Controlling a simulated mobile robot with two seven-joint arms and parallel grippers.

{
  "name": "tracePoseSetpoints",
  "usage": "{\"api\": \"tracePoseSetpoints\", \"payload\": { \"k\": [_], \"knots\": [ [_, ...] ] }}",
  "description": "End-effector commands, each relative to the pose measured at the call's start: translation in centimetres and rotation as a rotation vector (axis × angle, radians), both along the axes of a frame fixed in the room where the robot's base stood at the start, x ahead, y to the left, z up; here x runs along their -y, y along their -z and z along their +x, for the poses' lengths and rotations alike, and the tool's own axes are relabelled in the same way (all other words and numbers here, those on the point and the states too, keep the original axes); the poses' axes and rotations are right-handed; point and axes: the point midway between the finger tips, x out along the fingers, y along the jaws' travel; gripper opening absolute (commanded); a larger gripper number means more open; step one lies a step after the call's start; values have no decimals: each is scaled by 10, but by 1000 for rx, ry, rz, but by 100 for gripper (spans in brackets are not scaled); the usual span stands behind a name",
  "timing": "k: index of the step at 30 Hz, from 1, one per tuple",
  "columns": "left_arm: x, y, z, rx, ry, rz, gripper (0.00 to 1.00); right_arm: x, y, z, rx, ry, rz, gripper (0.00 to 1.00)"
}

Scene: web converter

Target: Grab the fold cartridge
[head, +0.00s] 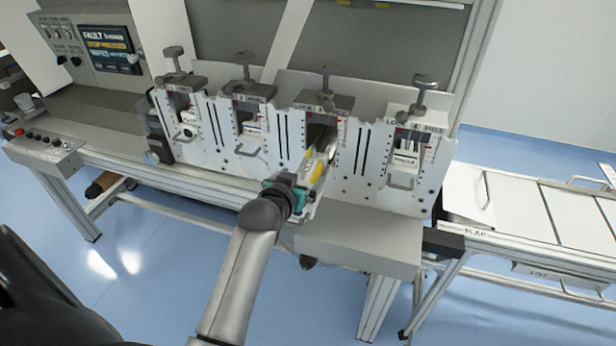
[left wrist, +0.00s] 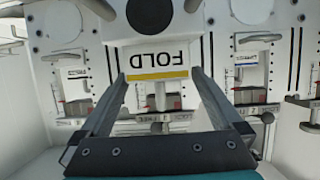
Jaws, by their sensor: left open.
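The fold cartridge (left wrist: 157,58) shows in the left wrist view as a white face with an upside-down FOLD label and a yellow stripe. In the head view, its white and yellow part (head: 316,166) shows at the third slot from the left, partly hidden by my gripper. My left gripper (head: 308,180) is in front of that slot. In the left wrist view, its open fingers (left wrist: 158,78) reach to either side of the FOLD face. I cannot tell whether they touch it. My right gripper is not in view.
The white converter panel (head: 270,130) has other slots with handles beside this one, and dark clamp knobs (head: 425,82) stand above them. A bench ledge (head: 350,240) runs below. A control screen (head: 110,50) is at the upper left, and a conveyor table (head: 530,210) is at the right.

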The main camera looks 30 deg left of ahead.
Motion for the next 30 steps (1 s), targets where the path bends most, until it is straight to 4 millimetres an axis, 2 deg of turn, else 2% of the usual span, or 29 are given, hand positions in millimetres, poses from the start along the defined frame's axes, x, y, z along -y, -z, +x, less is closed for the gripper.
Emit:
{"api": "tracePoseSetpoints", "payload": {
  "k": [5, 15, 26, 30],
  "knots": [
    [-2, 4, 9, 1, 0, 0, 100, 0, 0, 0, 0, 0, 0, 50],
    [-9, 19, 42, 1, -1, 2, 100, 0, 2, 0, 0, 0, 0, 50],
    [-10, 21, 47, 0, -1, 1, 100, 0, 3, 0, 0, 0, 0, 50],
    [-10, 21, 46, 0, -1, 1, 85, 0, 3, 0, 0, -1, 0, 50]
  ]
}}
